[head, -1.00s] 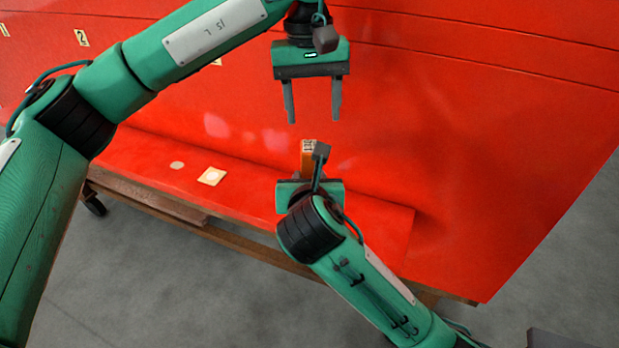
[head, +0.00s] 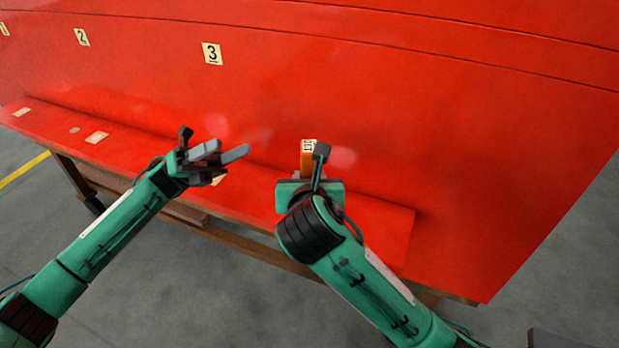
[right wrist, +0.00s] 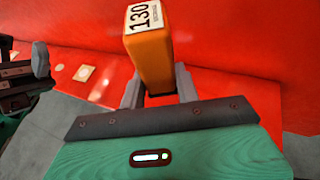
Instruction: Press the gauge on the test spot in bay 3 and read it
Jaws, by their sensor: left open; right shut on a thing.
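The gauge (head: 307,158) is an orange block with a white face. In the right wrist view the gauge (right wrist: 152,62) shows "130" with small print below. My right gripper (head: 310,188) is shut on it; its fingers flank the block in the right wrist view (right wrist: 158,88). The gauge is in front of the red panel (head: 430,130); I cannot tell whether it touches. The bay 3 label (head: 212,54) is up and left of the gauge. My left gripper (head: 233,150) is open and empty, left of the gauge. I cannot make out the test spot.
Labels 2 (head: 82,37) and 1 (head: 4,29) are further left. The red ledge (head: 370,225) carries pale square patches (head: 97,137) and a round spot (head: 74,130); one patch is partly behind my left gripper. A wooden frame (head: 190,212) is below. Right of the gauge is clear.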

